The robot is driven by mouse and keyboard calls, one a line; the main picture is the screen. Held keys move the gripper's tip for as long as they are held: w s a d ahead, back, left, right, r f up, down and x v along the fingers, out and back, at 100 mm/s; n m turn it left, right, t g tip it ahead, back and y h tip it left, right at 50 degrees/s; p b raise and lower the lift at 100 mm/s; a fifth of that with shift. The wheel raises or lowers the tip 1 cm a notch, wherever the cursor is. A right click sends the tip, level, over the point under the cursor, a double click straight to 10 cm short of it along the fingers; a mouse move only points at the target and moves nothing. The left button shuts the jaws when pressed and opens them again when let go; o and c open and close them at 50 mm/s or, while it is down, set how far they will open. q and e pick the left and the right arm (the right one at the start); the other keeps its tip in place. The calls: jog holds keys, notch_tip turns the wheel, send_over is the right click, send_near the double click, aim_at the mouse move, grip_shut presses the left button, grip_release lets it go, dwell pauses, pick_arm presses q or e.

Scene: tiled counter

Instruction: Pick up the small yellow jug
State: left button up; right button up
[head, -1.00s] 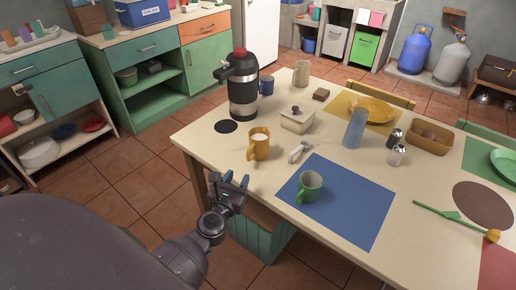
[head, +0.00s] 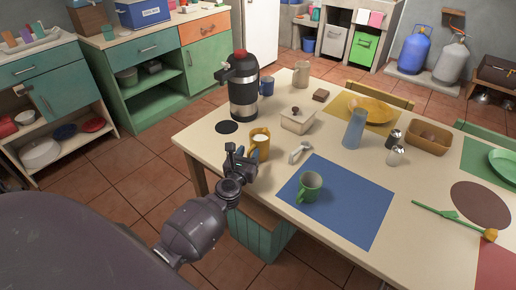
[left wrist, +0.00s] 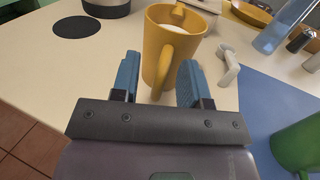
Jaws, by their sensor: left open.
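The small yellow jug (head: 260,140) stands upright near the table's front left edge, with a pale liquid inside. In the left wrist view the jug (left wrist: 162,42) is straight ahead, its handle turned toward me. My left gripper (head: 240,152) is at the table edge, just in front and left of the jug. Its blue fingers (left wrist: 158,80) are open, one on each side of the handle and lower body. I cannot tell whether they touch it. In the head view the gripper hides part of the jug's lower left side. My right gripper is not in view.
A green mug (head: 309,187) stands on a blue mat (head: 345,215) to the right. A white utensil-like object (head: 299,153) lies beside the jug. A lidded box (head: 297,121) and a large black dispenser (head: 242,90) stand behind. A dark round pad (head: 227,127) lies left.

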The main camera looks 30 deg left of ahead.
pick_arm(q)
jog(key=shift+w, duration=0.2)
grip_shut()
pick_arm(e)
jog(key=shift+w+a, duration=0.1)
pick_arm(q)
jog(key=shift+r, duration=0.15)
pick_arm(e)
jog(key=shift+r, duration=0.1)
pick_arm(q)
jog(key=shift+r, duration=0.25)
notch_tip(320, 180, up, 8)
jog(key=p, duration=0.6)
notch_tip(320, 180, up, 11)
jog(key=p, duration=0.8)
jog(key=shift+r, duration=0.15)
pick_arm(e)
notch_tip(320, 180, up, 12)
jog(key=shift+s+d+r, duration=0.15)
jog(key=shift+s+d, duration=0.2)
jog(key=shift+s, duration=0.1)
